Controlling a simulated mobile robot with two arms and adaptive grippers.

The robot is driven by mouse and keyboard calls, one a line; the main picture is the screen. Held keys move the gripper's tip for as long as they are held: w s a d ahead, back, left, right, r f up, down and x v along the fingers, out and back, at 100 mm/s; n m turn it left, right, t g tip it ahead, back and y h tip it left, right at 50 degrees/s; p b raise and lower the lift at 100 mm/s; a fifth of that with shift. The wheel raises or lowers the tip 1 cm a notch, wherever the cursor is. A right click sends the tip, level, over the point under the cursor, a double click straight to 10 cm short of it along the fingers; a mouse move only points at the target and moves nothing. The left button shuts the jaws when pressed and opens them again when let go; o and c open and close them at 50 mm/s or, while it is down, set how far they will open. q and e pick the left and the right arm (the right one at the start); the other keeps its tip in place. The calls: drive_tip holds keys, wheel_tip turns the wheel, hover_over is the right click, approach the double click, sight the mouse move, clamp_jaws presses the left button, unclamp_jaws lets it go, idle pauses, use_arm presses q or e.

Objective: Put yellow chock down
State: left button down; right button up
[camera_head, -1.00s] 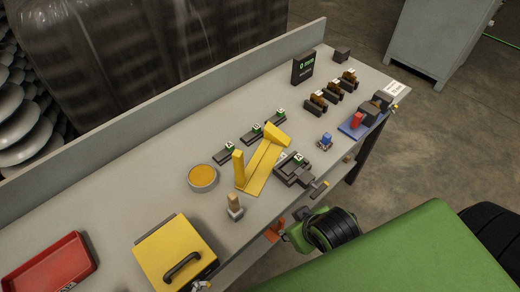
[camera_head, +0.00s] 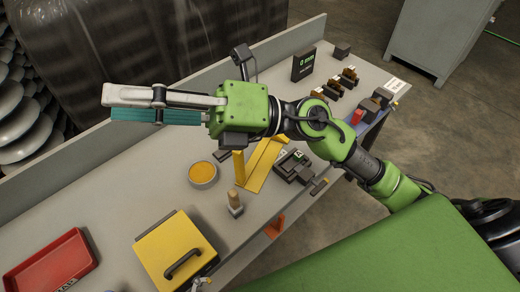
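The yellow chock (camera_head: 260,170) rests on the workbench (camera_head: 115,190), with a flat strip, an upright post at its left end and a raised wedge at the far end. The wedge end is partly hidden by my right arm. My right gripper (camera_head: 115,105) hangs over the bench, up and left of the chock and apart from it in the picture. Its grey finger and a teal strip lie close side by side, pointing left. No yellow thing shows between them. I cannot tell how far it is open. My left gripper is not in view.
A round tin of yellow stuff (camera_head: 202,174), a small wooden-topped piece (camera_head: 235,204), a yellow case (camera_head: 176,250) and a red tray (camera_head: 52,268) stand on the bench. A dark clamp-like block (camera_head: 293,167) sits right of the chock. The bench's left middle is clear.

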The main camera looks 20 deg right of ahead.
wheel_tip(320, 180, down, 5)
drive_tip(key=s+a+n+g+h, duration=0.1)
drive_tip(key=n+g+h, duration=0.2)
drive_tip(key=n+t+h, duration=0.2)
drive_tip(key=h, duration=1.3)
approach(242, 153)
drive_tip(key=p+x, duration=0.1)
drive_tip(key=x, duration=0.4)
drive_tip(key=shift+a+f+p, duration=0.15)
drive_tip(key=shift+f+p, duration=0.2)
drive_tip(key=shift+f, duration=0.05)
drive_tip(key=shift+w+a+f+p, duration=0.15)
drive_tip(key=shift+a+f+p, duration=0.05)
drive_tip(key=shift+f+p, duration=0.35)
drive_tip(key=p+x, duration=0.1)
drive_tip(key=x, duration=0.2)
drive_tip(key=shift+f, duration=0.25)
drive_tip(key=shift+w+f, duration=0.15)
drive_tip(key=shift+f, duration=0.15)
clamp_jaws()
drive_tip(key=shift+w+r, duration=0.1)
drive_tip(key=shift+r, duration=0.05)
